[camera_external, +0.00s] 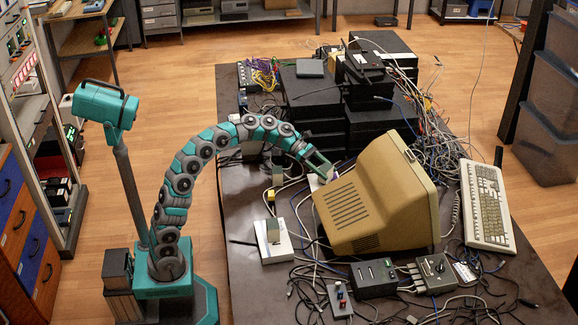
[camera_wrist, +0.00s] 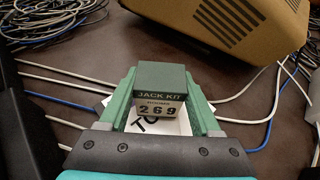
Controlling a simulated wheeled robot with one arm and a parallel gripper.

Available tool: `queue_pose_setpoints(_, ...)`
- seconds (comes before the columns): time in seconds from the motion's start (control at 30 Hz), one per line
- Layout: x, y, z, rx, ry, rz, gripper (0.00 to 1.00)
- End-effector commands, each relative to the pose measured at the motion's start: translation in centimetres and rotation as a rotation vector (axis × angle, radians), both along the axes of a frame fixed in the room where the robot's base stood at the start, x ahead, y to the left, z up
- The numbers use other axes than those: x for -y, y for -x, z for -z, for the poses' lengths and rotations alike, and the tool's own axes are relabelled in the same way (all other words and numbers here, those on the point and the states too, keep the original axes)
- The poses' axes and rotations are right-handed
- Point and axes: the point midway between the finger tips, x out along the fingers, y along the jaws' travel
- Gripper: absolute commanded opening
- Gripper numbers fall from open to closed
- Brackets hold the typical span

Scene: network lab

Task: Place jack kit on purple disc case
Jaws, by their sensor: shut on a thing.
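In the external view my gripper (camera_external: 319,166) is over the table, just left of the beige monitor; the kit cannot be clearly made out there. A white sheet with black letters (camera_wrist: 180,126) shows beneath the kit. A small pale purplish patch (camera_external: 335,175) shows by the fingertips; I cannot tell whether it is the purple disc case.
The bulky beige monitor (camera_external: 370,195) stands close on the right. Stacked black boxes (camera_external: 310,95) are behind. A white box (camera_external: 275,243) stands nearer the front. Grey and blue cables (camera_wrist: 60,95) cross the dark table (camera_external: 245,185); its left edge has some bare room.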

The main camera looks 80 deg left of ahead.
Motion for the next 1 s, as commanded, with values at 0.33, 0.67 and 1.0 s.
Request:
queue_pose_setpoints(0.33, -0.05, 0.00, 0.89, 0.003, 0.000, -0.001, 0.04)
queue_pose_setpoints(0.67, -0.06, 0.01, 1.20, 0.003, 0.000, -0.001, 0.81)
queue_pose_setpoints(1.0, -0.05, 0.01, 1.20, 0.003, 0.000, -0.001, 0.94)
